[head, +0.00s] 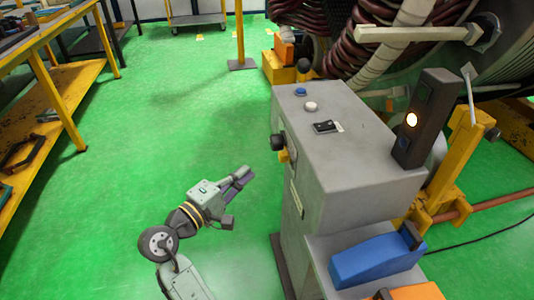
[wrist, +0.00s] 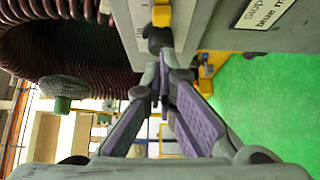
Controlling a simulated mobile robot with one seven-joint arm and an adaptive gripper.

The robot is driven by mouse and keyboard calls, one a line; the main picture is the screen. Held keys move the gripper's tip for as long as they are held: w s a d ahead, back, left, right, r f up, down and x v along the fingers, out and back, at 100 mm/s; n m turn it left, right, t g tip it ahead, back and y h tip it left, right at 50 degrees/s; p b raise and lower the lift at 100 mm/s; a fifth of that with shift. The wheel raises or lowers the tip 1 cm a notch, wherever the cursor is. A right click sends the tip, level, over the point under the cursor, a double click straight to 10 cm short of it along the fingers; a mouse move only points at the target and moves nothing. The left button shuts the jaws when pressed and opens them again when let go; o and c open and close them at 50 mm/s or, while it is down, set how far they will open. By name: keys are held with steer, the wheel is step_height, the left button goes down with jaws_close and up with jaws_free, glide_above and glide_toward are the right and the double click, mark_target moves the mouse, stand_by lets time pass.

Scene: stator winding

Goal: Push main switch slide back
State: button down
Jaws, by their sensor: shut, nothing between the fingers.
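A grey control cabinet (head: 345,165) stands right of centre in the head view. A black knob (head: 278,142) with a yellow piece (head: 285,156) sticks out of its left side. In the wrist view, the black knob (wrist: 158,39) and yellow piece (wrist: 161,15) are at top centre, just beyond my fingertips. A small black switch (head: 325,127) with a white label lies on the cabinet top. I cannot tell which part is the main switch slide. My gripper (head: 245,176) is shut and empty, left of the cabinet, apart from it in the head view. It also shows in the wrist view (wrist: 163,84).
Blue (head: 300,91) and white (head: 311,106) buttons are on the cabinet top. A dark lamp post (head: 426,115) with a lit light stands at its right. A blue box (head: 376,258) is in front. The green floor (head: 160,110) is open to the left.

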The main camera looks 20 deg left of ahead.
mark_target(274, 148)
steer(key=p+x, duration=0.2)
steer(key=x, duration=0.8)
steer(key=shift+a+r, duration=0.1)
steer(key=shift+s, duration=0.1)
steer(key=shift+s+d+p, duration=0.3)
steer(key=shift+s+d, duration=0.25)
steer(key=shift+s, duration=0.3)
steer(key=shift+s, duration=0.15)
